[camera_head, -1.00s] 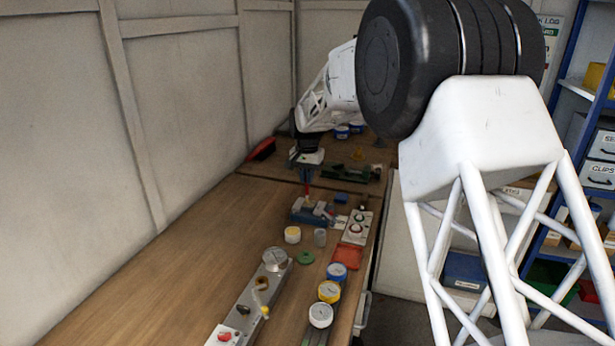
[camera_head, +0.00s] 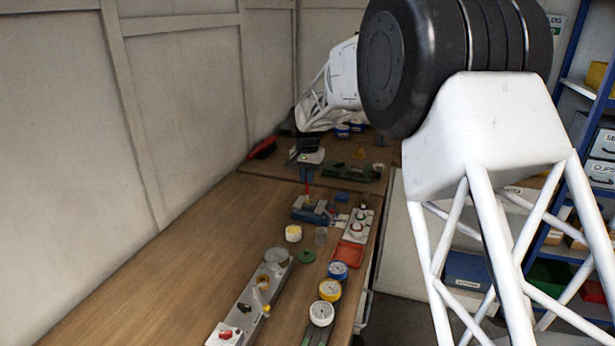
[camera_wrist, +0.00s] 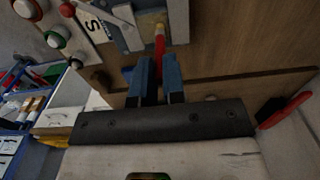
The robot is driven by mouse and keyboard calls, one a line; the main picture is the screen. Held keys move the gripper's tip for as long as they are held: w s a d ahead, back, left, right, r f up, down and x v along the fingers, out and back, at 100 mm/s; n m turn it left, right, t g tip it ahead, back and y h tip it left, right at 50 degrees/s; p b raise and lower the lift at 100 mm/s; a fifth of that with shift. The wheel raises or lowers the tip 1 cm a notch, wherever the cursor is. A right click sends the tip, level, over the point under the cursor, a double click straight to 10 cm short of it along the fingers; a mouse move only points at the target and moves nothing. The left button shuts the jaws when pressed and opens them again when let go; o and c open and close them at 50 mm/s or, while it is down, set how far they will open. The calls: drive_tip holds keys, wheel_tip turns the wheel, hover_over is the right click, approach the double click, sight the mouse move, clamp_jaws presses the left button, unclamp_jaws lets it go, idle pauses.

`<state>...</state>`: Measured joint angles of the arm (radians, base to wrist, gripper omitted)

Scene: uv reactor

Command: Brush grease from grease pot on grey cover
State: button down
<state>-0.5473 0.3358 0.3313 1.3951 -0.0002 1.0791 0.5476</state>
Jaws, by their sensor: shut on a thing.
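My gripper (camera_wrist: 158,82) has blue fingers shut on a red-handled brush (camera_wrist: 160,45). In the head view, my gripper (camera_head: 307,176) is at the far end of the bench, with the brush (camera_head: 308,190) pointing down above a blue and grey fixture (camera_head: 313,210). In the wrist view, the pale brush tip lies over the fixture's grey part (camera_wrist: 128,28), likely the grey cover. I cannot tell whether the bristles touch it. A white and yellow pot (camera_head: 293,233), possibly the grease pot, stands in front of the fixture. Its contents are unclear.
A clear cup (camera_head: 320,237) stands beside the pot. A panel with knobs (camera_head: 356,226) and a red tray (camera_head: 348,255) are to the right. Gauges (camera_head: 329,290) and a long grey rail (camera_head: 250,300) are nearer. The bench's left side is clear.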

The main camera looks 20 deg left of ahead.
drive_tip(key=shift+s, duration=0.35)
idle(0.5)
drive_tip(key=shift+d, duration=1.05)
idle(1.0)
drive_tip(key=shift+w, duration=1.05)
idle(1.5)
drive_tip(key=shift+a, duration=1.05)
idle(1.2)
drive_tip(key=shift+s, duration=0.1)
